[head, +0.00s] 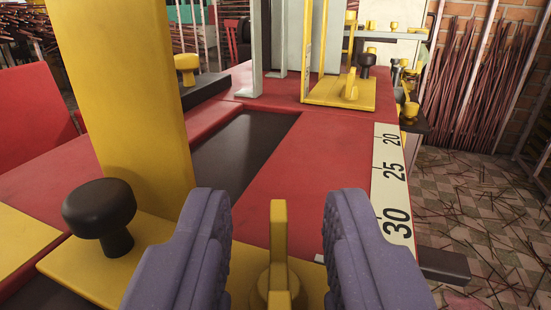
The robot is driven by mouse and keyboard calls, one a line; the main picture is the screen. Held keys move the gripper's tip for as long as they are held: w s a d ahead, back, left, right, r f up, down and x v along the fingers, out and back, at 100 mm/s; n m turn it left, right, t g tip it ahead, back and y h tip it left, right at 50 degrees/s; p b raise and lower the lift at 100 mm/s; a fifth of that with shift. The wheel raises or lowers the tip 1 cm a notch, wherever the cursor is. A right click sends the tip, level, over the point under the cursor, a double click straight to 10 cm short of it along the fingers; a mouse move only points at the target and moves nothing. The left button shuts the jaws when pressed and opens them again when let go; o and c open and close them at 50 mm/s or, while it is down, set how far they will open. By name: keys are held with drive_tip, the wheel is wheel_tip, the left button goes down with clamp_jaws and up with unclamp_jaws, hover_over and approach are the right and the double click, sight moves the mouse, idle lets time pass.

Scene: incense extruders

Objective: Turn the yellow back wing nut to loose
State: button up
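A yellow wing nut (279,245) stands upright on a yellow plate at the bottom middle of the head view. My gripper (280,245) has two purple padded fingers, one on each side of this wing nut. The fingers are apart, with a visible gap between each finger and the nut. A second yellow wing nut (351,86) stands farther off on another yellow plate (330,95). I cannot tell from this view alone which of the two is the back one.
A black knob (99,214) and a tall yellow upright (125,90) stand left of my gripper. A white scale (390,185) with numbers runs along the red table's (285,180) right edge. A dark slot (240,150) lies ahead. Incense sticks litter the floor right.

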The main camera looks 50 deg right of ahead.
drive_tip(key=shift+w+d, duration=0.3)
drive_tip(key=shift+d, duration=0.1)
clamp_jaws()
